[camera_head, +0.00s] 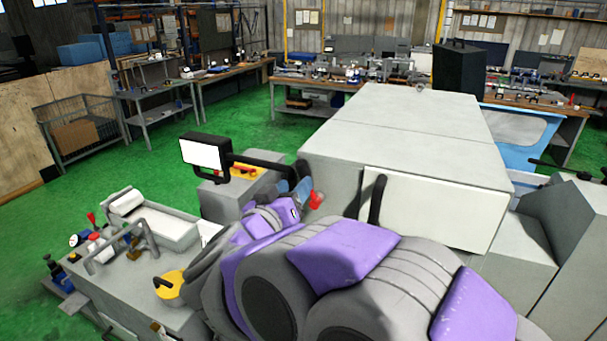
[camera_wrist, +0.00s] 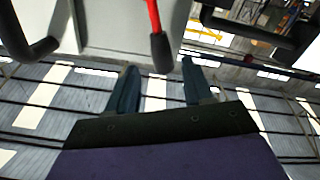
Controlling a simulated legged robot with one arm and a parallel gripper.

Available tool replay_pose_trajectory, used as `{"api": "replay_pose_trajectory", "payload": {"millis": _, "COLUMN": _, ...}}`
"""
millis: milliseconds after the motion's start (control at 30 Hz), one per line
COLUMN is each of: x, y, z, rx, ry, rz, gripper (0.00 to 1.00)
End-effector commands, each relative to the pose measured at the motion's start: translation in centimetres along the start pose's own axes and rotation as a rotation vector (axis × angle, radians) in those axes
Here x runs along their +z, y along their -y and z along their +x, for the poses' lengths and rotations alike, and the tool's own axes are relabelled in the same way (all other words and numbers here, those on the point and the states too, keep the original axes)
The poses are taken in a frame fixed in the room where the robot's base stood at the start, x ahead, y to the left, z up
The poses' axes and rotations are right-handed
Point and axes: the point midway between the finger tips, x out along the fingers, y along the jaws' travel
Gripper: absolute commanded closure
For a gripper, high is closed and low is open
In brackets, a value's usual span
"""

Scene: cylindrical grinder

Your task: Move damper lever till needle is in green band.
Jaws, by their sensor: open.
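In the wrist view a lever with a red rod and a dark rounded grip (camera_wrist: 160,52) comes down from the top edge. My gripper (camera_wrist: 159,65) is open, with one blue-grey finger on each side of the grip's end in the picture. I cannot tell whether either finger touches it. In the head view my gripper (camera_head: 293,186) is beside the grey machine housing, partly hidden by my purple arm. A red part (camera_head: 315,200) shows just right of the fingers; I cannot tell whether it belongs to that lever. No needle or green band can be made out.
A white screen on a bracket (camera_head: 202,155) stands close to the left of my gripper. The large grey housing (camera_head: 420,125) with a dark handle (camera_head: 377,200) lies to the right. Dark curved handles also flank the lever in the wrist view.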

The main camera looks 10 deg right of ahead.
Motion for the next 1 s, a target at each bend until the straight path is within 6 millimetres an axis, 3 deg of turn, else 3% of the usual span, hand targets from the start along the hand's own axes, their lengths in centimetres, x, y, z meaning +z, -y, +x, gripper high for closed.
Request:
{"api": "replay_pose_trajectory", "payload": {"millis": 200, "x": 0.2, "y": 0.0, "z": 3.4, "rx": 0.003, "ry": 0.002, "rz": -0.004, "gripper": 0.49}}
{"api": "replay_pose_trajectory", "payload": {"millis": 400, "x": 0.0, "y": -0.1, "z": 5.5, "rx": 0.003, "ry": 0.000, "rz": 0.000, "gripper": 0.49}}
{"api": "replay_pose_trajectory", "payload": {"millis": 833, "x": 0.1, "y": -0.1, "z": 6.2, "rx": 0.000, "ry": 0.000, "rz": 0.000, "gripper": 0.49}}
{"api": "replay_pose_trajectory", "payload": {"millis": 1000, "x": 0.0, "y": 0.1, "z": 6.1, "rx": 0.000, "ry": 0.000, "rz": -0.001, "gripper": 0.65}}
